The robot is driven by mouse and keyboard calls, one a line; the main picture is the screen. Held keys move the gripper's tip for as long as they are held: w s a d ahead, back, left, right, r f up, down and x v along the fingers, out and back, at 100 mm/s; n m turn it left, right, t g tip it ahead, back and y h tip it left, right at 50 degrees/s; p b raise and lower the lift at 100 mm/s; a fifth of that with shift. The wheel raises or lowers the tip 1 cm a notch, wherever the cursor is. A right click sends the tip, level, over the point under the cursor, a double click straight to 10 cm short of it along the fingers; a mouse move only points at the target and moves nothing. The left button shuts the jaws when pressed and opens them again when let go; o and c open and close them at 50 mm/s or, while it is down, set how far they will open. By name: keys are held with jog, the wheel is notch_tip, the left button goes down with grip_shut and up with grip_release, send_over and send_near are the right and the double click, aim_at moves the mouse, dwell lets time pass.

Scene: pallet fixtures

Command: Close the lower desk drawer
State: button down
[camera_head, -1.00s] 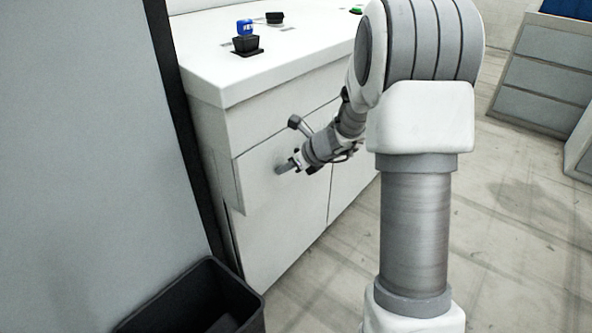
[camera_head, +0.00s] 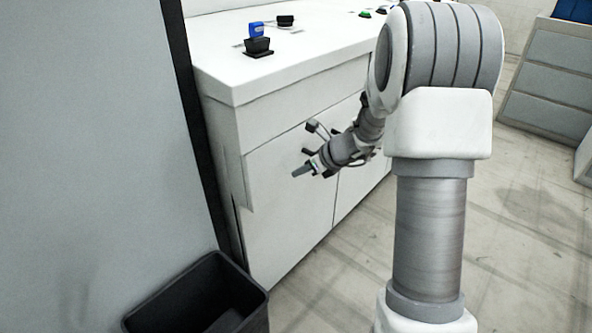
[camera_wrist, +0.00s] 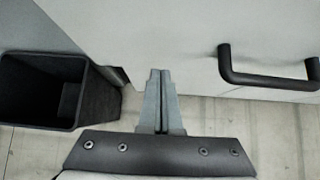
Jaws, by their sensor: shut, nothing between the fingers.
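The white desk (camera_head: 285,75) stands left of centre in the head view. Its lower drawer front (camera_head: 280,215) is a plain white panel below a thin seam. Whether it is fully flush is hard to tell at this angle. My gripper (camera_head: 299,172) is in front of this panel, with its fingers shut and empty. In the wrist view my gripper (camera_wrist: 159,72) points at the white front (camera_wrist: 185,35), left of a dark bar handle (camera_wrist: 268,83). Contact between the fingertips and the panel cannot be told. The handle is partly hidden behind my arm in the head view.
A black bin (camera_head: 205,300) stands on the floor at the desk's left end, beside a grey panel (camera_head: 90,150). A blue-topped stamp (camera_head: 257,38) is on the desktop. Open floor (camera_head: 530,240) lies to the right, with grey drawers (camera_head: 550,80) beyond.

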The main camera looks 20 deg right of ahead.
jog(key=f+p+v, duration=0.1)
jog(key=p+v, duration=0.3)
jog(key=v, duration=0.7)
jog(key=s+a+r+n+g, duration=0.2)
jog(key=s+a+r+n, duration=0.75)
jog(key=s+n, duration=0.35)
jog(key=s+r+n+h, duration=0.2)
jog(key=s+n+h, duration=0.3)
jog(key=s+n, duration=0.9)
notch_tip(320, 180, up, 19)
jog(key=n+p, duration=0.2)
jog(key=p, duration=1.6)
jog(key=shift+d+r, duration=0.2)
jog(key=shift+d, duration=0.2)
jog(key=shift+d, duration=0.1)
